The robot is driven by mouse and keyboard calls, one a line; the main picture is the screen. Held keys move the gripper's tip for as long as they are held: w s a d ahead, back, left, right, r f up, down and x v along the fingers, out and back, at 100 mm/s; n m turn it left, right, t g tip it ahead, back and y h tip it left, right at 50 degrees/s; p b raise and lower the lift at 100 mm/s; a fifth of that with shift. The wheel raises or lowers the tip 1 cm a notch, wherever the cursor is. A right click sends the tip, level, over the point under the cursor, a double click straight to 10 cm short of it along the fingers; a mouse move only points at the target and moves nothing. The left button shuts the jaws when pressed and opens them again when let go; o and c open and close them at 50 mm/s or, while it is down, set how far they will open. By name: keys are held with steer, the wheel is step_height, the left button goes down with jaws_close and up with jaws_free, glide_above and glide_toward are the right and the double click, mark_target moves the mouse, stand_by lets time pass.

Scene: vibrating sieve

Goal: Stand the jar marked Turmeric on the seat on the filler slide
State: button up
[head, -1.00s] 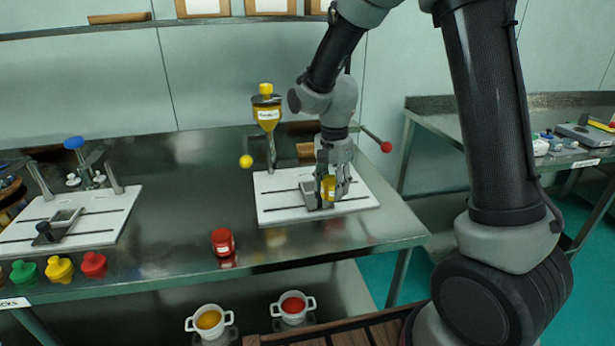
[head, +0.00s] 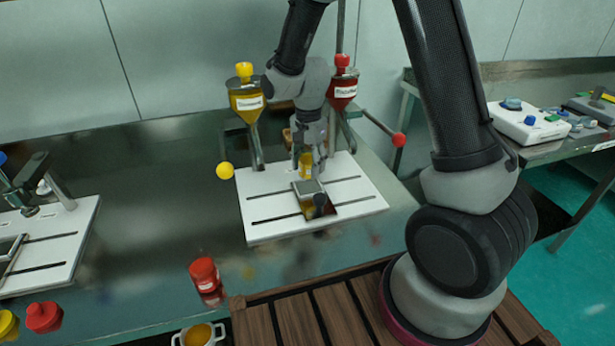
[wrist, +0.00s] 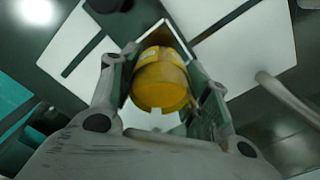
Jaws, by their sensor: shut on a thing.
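My gripper (head: 308,168) is shut on a yellow jar (head: 305,160) over the white filler board. In the wrist view the jar (wrist: 161,80) sits between the two fingers. Its label cannot be read. The jar shows just behind the slide in the head view. I cannot tell whether its base touches anything. The seat is not clearly visible. A yellow hopper (head: 246,101) stands behind the board to the left.
A red hopper (head: 342,90) stands behind the board (head: 262,222) to the right. Levers with a yellow ball (head: 225,170) and a red ball (head: 398,139) stick out on either side. A red jar (head: 204,272) stands at the table's front.

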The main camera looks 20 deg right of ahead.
mark_target(308, 176)
steer(key=shift+f, duration=2.3)
steer(key=o, duration=1.1)
steer(key=shift+f, duration=0.1)
step_height(308, 176, up, 12)
steer(key=r, duration=0.1)
steer(key=s+d+r+n+t, duration=0.2)
steer(key=s+d+r+n, duration=0.3)
steer(key=s+d+r, duration=0.6)
steer(key=s+d+r+n, duration=0.1)
steer(key=s+n, duration=0.1)
steer(key=s, duration=0.2)
steer(key=s+d+r+n+t, duration=0.1)
steer(key=s+r+n, duration=0.1)
steer(key=s, duration=0.2)
steer(key=s+d+r+n+t, duration=0.1)
steer(key=s+d+r, duration=0.1)
steer(key=s, duration=0.3)
steer(key=shift+r+n, duration=0.1)
steer(key=shift+n, duration=0.3)
